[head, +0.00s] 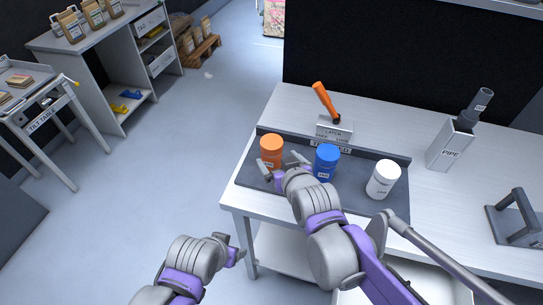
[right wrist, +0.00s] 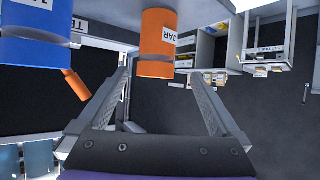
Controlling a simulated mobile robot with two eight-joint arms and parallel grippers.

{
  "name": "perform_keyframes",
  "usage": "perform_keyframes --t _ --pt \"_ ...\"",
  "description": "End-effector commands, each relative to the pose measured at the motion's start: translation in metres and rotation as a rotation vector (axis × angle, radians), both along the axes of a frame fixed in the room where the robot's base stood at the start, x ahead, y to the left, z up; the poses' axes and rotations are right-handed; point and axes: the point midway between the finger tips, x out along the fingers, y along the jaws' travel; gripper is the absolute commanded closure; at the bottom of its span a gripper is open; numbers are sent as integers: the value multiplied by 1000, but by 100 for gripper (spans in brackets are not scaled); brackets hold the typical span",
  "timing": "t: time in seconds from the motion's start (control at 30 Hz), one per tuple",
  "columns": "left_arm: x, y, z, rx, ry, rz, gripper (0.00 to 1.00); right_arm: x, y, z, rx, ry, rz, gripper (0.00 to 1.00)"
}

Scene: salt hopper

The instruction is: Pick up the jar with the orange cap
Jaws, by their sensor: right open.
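The orange-capped jar (head: 271,147) stands at the left end of a dark tray (head: 248,178) on the white table; its label reads JAR. In the right wrist view the orange jar (right wrist: 158,42) appears between and beyond the fingertips. My right gripper (head: 281,162) is open and empty, its fingers close to the jar on the near side. I cannot tell whether they touch it. A blue jar (head: 326,160) stands just right of the gripper, and a white jar (head: 383,180) at the tray's right. My left gripper (head: 236,251) is low, off the table's front left; its jaws are unclear.
An orange-handled latch lever (head: 325,100) stands behind the tray. A grey pipe holder (head: 450,145) and a dark handled block (head: 515,220) are to the right. The blue jar also shows in the right wrist view (right wrist: 38,35).

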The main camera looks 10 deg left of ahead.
Motion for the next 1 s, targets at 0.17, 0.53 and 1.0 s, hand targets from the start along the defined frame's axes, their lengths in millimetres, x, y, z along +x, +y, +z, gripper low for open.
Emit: perform_keyframes --t 0.17,0.53,1.0 --pt "-1 0 -2 0 1 0 31 19 11 -12 -1 2 -1 0" --pt "-1 0 -3 0 1 0 31 47 25 -26 0 3 -3 0" --pt "-1 0 -4 0 1 0 31 67 36 -38 -1 3 -3 0"
